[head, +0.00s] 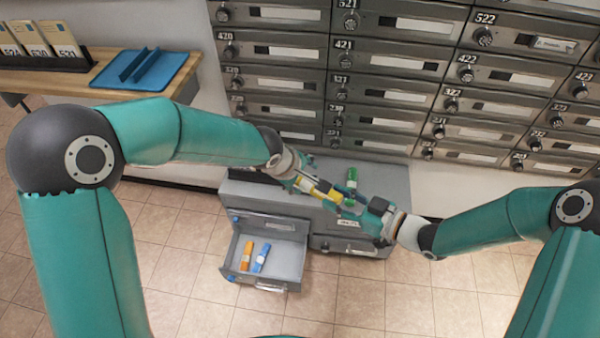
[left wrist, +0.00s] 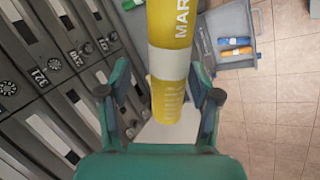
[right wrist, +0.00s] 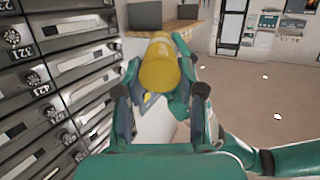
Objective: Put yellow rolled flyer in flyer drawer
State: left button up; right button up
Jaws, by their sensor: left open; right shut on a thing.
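The yellow rolled flyer (head: 324,191) is held in the air above the grey cabinet, between my two grippers. My right gripper (head: 346,203) is shut on it at one end; its near end shows between the fingers in the right wrist view (right wrist: 158,72). My left gripper (head: 306,184) is open, with its fingers on either side of the flyer's other end. The flyer drawer (head: 233,262) is pulled open at the cabinet's lower left and holds an orange roll (head: 247,255) and a blue roll (head: 262,257).
A wall of mailboxes (head: 385,92) rises behind. A wooden shelf (head: 110,70) with a blue tray (head: 165,74) is at the upper left. Tiled floor in front is clear.

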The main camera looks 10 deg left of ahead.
pick_arm(q)
jog(key=shift+r, duration=0.1)
jog(key=c, duration=1)
grip_shut()
pick_arm(e)
jog(key=o, duration=1.2)
